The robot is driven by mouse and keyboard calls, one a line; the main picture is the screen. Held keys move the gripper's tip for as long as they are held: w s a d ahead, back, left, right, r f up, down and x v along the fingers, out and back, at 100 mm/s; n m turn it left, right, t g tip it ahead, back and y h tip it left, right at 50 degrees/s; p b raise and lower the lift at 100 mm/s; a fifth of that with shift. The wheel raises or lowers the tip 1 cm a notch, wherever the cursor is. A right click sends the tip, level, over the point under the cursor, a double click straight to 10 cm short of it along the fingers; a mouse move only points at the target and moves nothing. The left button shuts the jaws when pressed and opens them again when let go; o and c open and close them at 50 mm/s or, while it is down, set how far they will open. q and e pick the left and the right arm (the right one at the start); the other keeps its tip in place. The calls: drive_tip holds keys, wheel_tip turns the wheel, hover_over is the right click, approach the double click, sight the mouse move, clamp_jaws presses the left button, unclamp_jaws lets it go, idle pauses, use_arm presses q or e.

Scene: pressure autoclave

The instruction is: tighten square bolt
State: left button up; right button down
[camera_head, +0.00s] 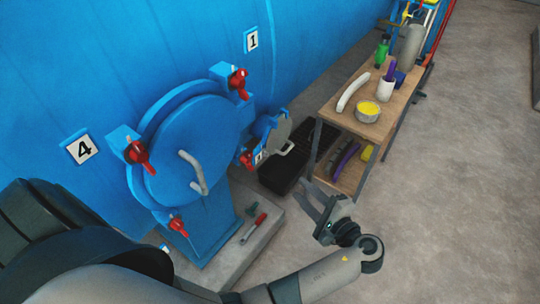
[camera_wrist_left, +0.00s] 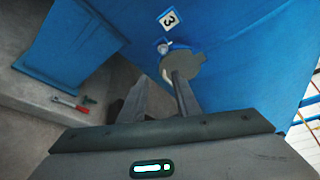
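I cannot make out a square bolt for certain. The large round blue door (camera_head: 195,150) has a pale curved handle (camera_head: 192,172) and several red-handled clamps, such as one at the top (camera_head: 238,84) and one at the left (camera_head: 138,155). A smaller round hatch (camera_head: 272,138) with a grey cover is to its right, with a red fitting (camera_head: 246,158). In the left wrist view the grey cover (camera_wrist_left: 182,66) lies beyond my fingers. My left gripper (camera_head: 318,200) is open and empty, in front of and below the small hatch. My right gripper does not show.
A red-handled tool (camera_head: 254,227) lies on the concrete plinth (camera_head: 238,256), and it also shows in the left wrist view (camera_wrist_left: 70,104). A wooden shelf table (camera_head: 350,88) with a bowl (camera_head: 368,111) and bottles stands at the right. The floor to the right is clear.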

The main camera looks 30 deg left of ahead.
sight(266, 155)
use_arm(q)
drive_tip(key=shift+s+r, duration=0.2)
drive_tip(key=shift+r, duration=0.55)
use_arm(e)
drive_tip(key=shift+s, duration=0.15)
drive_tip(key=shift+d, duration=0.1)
